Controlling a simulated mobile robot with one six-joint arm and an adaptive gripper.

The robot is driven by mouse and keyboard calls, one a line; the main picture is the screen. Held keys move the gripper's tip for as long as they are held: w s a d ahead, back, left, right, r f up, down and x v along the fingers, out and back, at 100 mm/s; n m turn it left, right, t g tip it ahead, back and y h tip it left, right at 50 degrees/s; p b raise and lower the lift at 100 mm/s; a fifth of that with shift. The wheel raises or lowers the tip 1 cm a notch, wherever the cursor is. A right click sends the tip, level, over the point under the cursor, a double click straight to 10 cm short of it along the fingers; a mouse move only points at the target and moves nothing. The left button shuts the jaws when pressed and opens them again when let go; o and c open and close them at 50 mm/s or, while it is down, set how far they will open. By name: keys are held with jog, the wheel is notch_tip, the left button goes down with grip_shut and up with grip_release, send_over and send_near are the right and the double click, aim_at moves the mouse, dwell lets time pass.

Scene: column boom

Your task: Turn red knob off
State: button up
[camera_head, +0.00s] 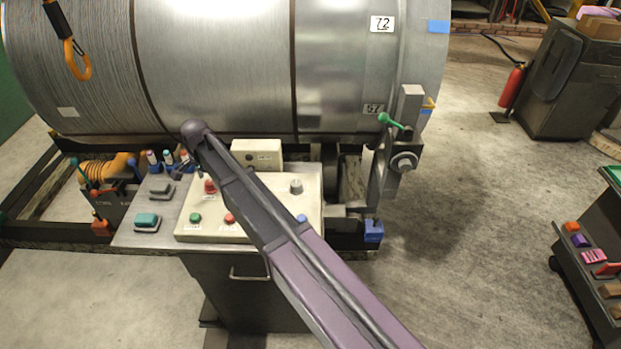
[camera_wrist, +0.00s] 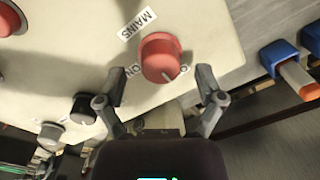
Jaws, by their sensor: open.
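The red knob (camera_wrist: 160,57) sits on a cream panel (camera_wrist: 75,50) under a white MAINS label (camera_wrist: 137,25) in the wrist view. An ON mark is to its lower left, and a partly hidden mark starting with O is to its right. A pale line on the knob points down and slightly right. My gripper (camera_wrist: 160,80) is open, with one finger to the left and one to the right of the knob's lower side. I see no clear contact. In the head view my arm covers part of the console, and I cannot tell which part there is this knob.
Blue-and-orange parts (camera_wrist: 290,72) stand to the right. In the head view the console has a green button (camera_head: 195,217), a red button (camera_head: 229,218) and a grey knob (camera_head: 296,187). A large cable drum (camera_head: 215,60) stands behind.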

aim_at(211, 183)
jog(key=shift+r+p, duration=5.9)
jog(key=shift+r, duration=0.35)
jog(key=s+d+f+n+b, duration=0.1)
jog(key=s+d+f+b, duration=0.1)
jog(key=d, duration=0.8)
jog(key=s+d+f+n+b, duration=0.2)
jog(key=d+f+b, duration=0.1)
jog(key=d, duration=0.6)
jog(key=s+d+f+n+b, duration=0.1)
jog(key=s+d+f+b, duration=0.1)
jog(key=d, duration=0.8)
jog(key=shift+s+d+f+n+b, duration=0.3)
jog(key=shift+s+f+n+b, duration=0.05)
jog(key=shift+n, duration=0.05)
jog(key=shift+s+d+f, duration=0.2)
jog(key=shift+s+d, duration=0.15)
jog(key=shift+d, duration=0.4)
jog(key=shift+s+d, duration=0.2)
jog(key=shift+d, duration=0.15)
jog(key=s+d+n, duration=0.3)
jog(key=s+d, duration=0.5)
jog(key=d, duration=0.3)
jog(key=shift+s+d, duration=0.25)
jog(key=shift+s, duration=0.15)
